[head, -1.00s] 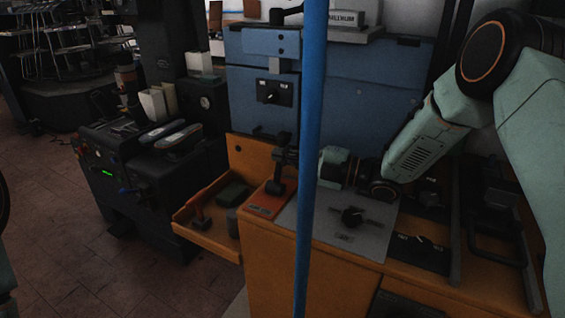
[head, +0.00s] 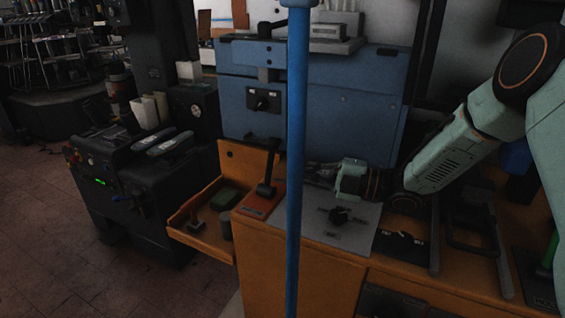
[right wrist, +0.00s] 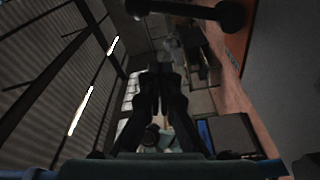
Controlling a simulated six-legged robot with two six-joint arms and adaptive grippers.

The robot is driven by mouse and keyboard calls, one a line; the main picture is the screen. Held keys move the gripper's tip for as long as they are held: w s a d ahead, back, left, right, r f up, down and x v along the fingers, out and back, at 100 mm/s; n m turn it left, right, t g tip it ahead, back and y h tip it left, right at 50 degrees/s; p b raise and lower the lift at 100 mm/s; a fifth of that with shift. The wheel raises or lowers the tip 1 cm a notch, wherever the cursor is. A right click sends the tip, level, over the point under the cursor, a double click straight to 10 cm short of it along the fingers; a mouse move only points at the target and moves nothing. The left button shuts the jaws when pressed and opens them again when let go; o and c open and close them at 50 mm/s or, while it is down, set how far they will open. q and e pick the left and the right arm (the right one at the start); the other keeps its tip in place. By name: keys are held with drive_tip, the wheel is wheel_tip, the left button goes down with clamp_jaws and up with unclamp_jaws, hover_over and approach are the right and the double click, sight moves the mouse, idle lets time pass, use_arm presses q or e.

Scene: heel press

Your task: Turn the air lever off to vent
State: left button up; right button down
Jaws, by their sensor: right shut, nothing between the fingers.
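A black lever (head: 268,176) with a thick end stands on a small orange-red plate (head: 257,204) at the left end of the orange bench. I cannot read its marking. A dark bar with rounded ends, apparently this lever, crosses the top of the right wrist view (right wrist: 190,9), beside an orange-red strip. My right gripper (head: 312,172) is right of the lever, apart from it, over the grey plate. Its fingers point left, partly near the blue pole. In the right wrist view its fingers (right wrist: 159,70) meet, shut and empty. My left gripper is out of view.
A blue vertical pole (head: 296,120) stands in front of the bench. A blue cabinet (head: 350,95) stands behind. An orange tray (head: 205,243) with small items juts out left.

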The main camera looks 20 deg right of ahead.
drive_tip(key=shift+v, duration=0.9)
drive_tip(key=shift+d+f, duration=0.1)
